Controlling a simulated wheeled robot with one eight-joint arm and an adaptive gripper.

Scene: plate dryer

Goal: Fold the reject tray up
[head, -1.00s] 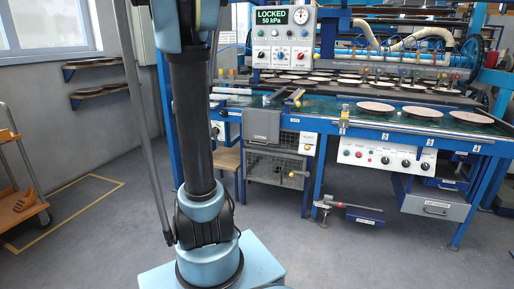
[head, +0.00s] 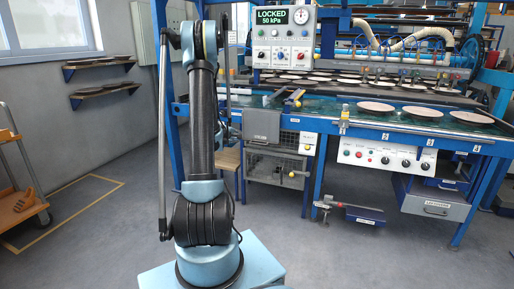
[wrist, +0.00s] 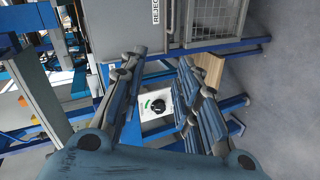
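The reject tray appears to be the plain grey panel (head: 262,124) at the front edge of the bench in the head view. It hangs down above a wire-mesh cage. In the wrist view the grey panel (wrist: 122,18) fills the top, with a "REJECT" label (wrist: 156,12) beside it. My gripper (wrist: 162,75) is open and empty, with its two fingers well apart. A white box with a black knob (wrist: 158,105) shows between the fingers, farther off. The gripper does not touch the panel.
The mesh cage (head: 276,170) stands below the panel. A wooden stool (head: 228,160) is left of it. A control box (head: 385,157) and a grey drawer (head: 435,205) are on the right of the bench. Plates (head: 422,112) lie on the bench top.

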